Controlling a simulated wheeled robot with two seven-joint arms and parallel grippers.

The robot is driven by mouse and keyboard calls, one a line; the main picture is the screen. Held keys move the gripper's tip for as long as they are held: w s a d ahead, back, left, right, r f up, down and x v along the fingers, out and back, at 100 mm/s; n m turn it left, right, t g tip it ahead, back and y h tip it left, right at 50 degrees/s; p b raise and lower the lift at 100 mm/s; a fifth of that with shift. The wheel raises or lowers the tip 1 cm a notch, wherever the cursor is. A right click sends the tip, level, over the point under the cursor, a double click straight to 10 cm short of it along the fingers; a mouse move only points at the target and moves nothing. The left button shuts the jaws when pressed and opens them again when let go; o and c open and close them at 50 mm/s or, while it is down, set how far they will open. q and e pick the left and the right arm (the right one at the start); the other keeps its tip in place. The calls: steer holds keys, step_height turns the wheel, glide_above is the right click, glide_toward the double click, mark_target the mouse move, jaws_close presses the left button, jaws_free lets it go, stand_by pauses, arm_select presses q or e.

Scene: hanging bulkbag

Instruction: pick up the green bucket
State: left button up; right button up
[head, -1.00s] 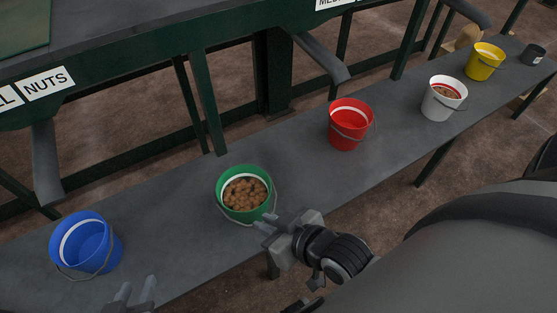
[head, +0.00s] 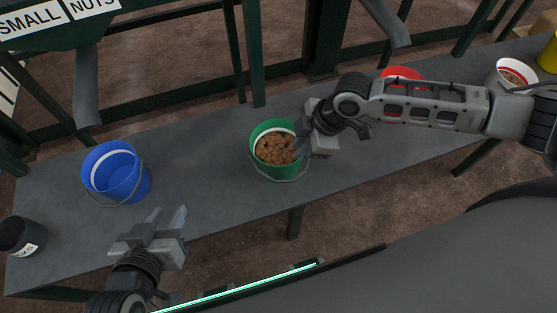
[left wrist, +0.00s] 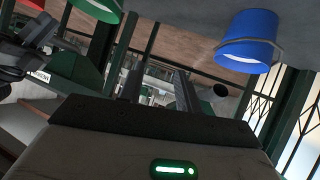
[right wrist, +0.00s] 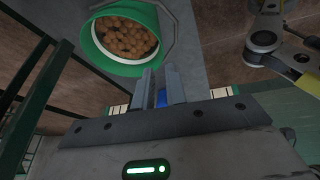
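The green bucket (head: 262,169), full of brown round nuts, stands upright on the grey bench, its thin wire handle lying down at the front. My right gripper (head: 299,146) is at the bucket's right rim, with its fingers partly apart. In the right wrist view, the bucket (right wrist: 92,48) is just beyond and left of the fingertips (right wrist: 160,72). Blue shows through the gap between them, and I see nothing gripped. Whether a finger touches the rim or handle is unclear. My left gripper (head: 168,217) is open and empty, in front of the blue bucket.
The bench (head: 215,185) also holds a blue bucket (head: 116,178), a dark labelled pot (head: 22,236), a red bucket (head: 400,73) partly behind my right arm, a white bucket (head: 512,76) and a yellow one (head: 548,55). Dark green frame posts (head: 255,60) stand behind.

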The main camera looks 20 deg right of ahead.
steer(key=b, duration=0.2)
glide_above(277, 170)
steer(key=s+d, duration=0.1)
step_height(277, 170, down, 8)
steer(key=f, duration=0.3)
steer(key=w+f+b, duration=0.1)
steer(key=f, duration=0.1)
steer(key=shift+a+f, duration=0.1)
steer(key=shift+a, duration=0.15)
steer(key=shift+a+f, duration=0.15)
steer(key=shift+f, duration=0.15)
jaws_close()
arm_select(q)
steer(key=shift+w+f, duration=0.1)
steer(key=shift+f, duration=0.5)
steer(key=shift+f, duration=0.1)
arm_select(e)
steer(key=shift+w+r, duration=0.15)
steer(key=shift+r, duration=0.1)
